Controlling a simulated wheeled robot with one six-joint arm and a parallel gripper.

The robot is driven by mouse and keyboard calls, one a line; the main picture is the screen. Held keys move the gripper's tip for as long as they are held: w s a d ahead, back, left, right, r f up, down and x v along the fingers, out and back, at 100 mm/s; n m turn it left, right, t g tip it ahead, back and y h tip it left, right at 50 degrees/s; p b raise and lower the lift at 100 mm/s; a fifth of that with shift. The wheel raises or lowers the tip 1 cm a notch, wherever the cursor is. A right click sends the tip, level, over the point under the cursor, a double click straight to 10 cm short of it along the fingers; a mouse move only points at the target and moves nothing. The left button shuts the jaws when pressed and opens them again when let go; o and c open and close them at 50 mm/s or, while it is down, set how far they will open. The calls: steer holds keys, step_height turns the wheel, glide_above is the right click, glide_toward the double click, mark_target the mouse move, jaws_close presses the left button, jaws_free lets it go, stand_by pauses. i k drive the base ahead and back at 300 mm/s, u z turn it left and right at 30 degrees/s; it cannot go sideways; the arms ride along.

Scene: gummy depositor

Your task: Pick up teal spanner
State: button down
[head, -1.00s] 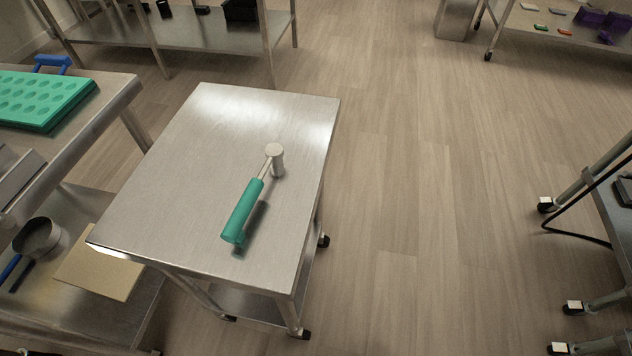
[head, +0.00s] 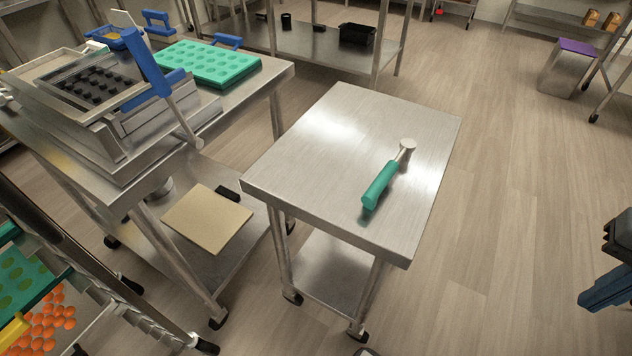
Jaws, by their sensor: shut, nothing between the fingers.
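The teal spanner (head: 379,184) lies on the bare steel top of a small wheeled cart (head: 330,130) in the head view. Its thick teal handle points toward the front, and its short metal shaft ends in a round pale metal head at the back. Nothing touches it. My gripper (head: 592,299), dark with bluish fingers, shows at the right edge, partly cut off. It is shut and empty, well to the right of the cart and apart from the spanner.
A steel bench at left carries a green mould tray (head: 205,62) and a depositor with a blue handle (head: 150,75). A tan board (head: 207,218) lies on its lower shelf. Orange gummies (head: 48,325) show at lower left. The floor right of the cart is clear.

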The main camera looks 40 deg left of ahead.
mark_target(369, 199)
steer(key=u, duration=0.2)
steer(key=k, duration=0.15)
steer(key=z, duration=1.7)
steer(key=i, duration=1.55)
steer(key=u, duration=3.15)
